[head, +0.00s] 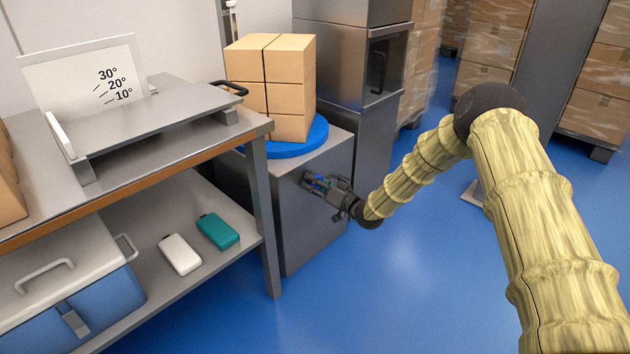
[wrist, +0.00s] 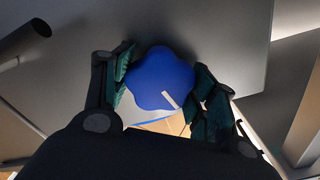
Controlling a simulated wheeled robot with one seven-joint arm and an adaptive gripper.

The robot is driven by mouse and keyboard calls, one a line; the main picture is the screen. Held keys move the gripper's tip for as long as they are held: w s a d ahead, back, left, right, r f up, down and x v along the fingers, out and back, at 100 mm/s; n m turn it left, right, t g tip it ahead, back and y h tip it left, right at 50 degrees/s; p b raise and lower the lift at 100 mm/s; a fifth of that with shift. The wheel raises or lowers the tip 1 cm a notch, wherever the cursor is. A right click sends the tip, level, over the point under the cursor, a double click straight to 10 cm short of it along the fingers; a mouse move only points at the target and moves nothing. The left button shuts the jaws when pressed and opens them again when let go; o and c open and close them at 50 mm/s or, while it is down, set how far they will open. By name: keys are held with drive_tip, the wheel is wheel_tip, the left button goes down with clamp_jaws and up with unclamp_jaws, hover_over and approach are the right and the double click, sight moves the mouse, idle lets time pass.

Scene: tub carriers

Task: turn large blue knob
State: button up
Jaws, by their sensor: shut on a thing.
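The large blue knob (wrist: 160,80) has a lobed edge and a white line that points to its lower right in the wrist view. It is on the side of a grey cabinet (head: 312,215). My gripper (wrist: 162,92) has its green-padded fingers on both sides of the knob and is shut on it. In the head view my gripper (head: 318,183) is against the cabinet's front, and its fingers mostly hide the knob.
A blue turntable (head: 290,149) on the cabinet bears stacked cardboard boxes (head: 288,70). At left stands a workbench (head: 160,178) with a tilting plate (head: 160,118) and an angle scale (head: 85,75). Blue floor (head: 410,270) is open to the right.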

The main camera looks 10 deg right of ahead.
drive_tip(key=n+p, duration=0.2)
drive_tip(key=n, duration=0.2)
drive_tip(key=shift+r, duration=0.1)
drive_tip(key=n+p, duration=0.2)
drive_tip(key=n, duration=0.1)
drive_tip(key=shift+n, duration=0.3)
drive_tip(key=n+p, duration=0.2)
drive_tip(key=n, duration=0.4)
drive_tip(key=shift+n, duration=0.4)
drive_tip(key=o, duration=1)
drive_tip(key=shift+a, duration=0.1)
drive_tip(key=shift+s, duration=0.1)
drive_tip(key=v, duration=1.2)
